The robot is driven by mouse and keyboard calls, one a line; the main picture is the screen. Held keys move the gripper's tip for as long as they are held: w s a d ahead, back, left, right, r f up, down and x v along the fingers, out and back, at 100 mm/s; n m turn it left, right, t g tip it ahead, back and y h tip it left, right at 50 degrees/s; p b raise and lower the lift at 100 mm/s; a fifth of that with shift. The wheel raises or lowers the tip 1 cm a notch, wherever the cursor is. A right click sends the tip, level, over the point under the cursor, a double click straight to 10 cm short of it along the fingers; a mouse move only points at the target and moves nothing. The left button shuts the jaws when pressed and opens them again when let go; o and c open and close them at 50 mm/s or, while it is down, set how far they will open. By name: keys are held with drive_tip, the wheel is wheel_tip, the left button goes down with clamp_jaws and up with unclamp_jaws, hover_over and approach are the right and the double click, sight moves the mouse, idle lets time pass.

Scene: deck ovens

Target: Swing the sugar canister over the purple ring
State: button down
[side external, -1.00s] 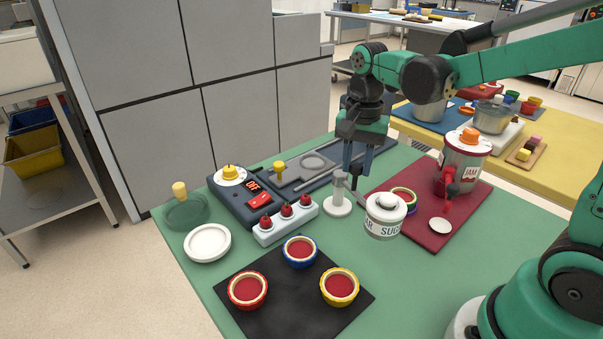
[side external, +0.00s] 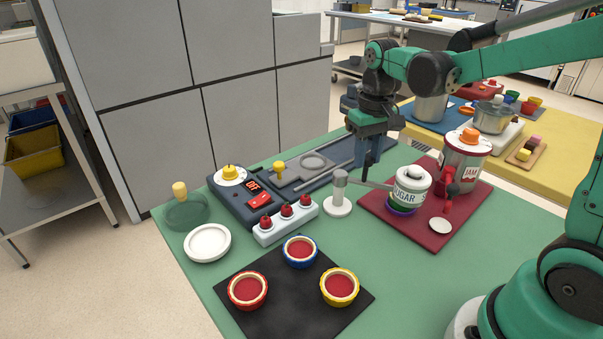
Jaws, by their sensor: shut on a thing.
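A switch box (side external: 286,221) and control panel are left of the post. Three red-filled cups sit on a black mat (side external: 306,318) in front.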

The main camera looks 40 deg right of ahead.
drive_tip(key=shift+w+d+n, duration=0.2)
drive_tip(key=shift+d+n, duration=0.05)
drive_tip(key=shift+n, duration=0.5)
drive_tip(key=shift+w+d+n, duration=0.15)
drive_tip(key=shift+d+n, duration=0.05)
drive_tip(key=shift+n, duration=0.55)
drive_tip(key=c, duration=0.6)
unclamp_jaws()
drive_tip(key=shift+r, duration=0.1)
drive_tip(key=shift+r, duration=2.75)
drive_tip(key=shift+s+a+f+t, duration=0.6)
drive_tip(key=shift+s+a+t, duration=0.55)
drive_tip(key=shift+a, duration=0.35)
drive_tip(key=shift+s+a+f+t, duration=0.55)
drive_tip(key=shift+s+a+t, duration=0.4)
drive_tip(key=shift+a+t, duration=0.4)
drive_tip(key=shift+s+a+f+t, duration=0.6)
drive_tip(key=shift+s+a+t, duration=0.5)
drive_tip(key=shift+a, duration=0.5)
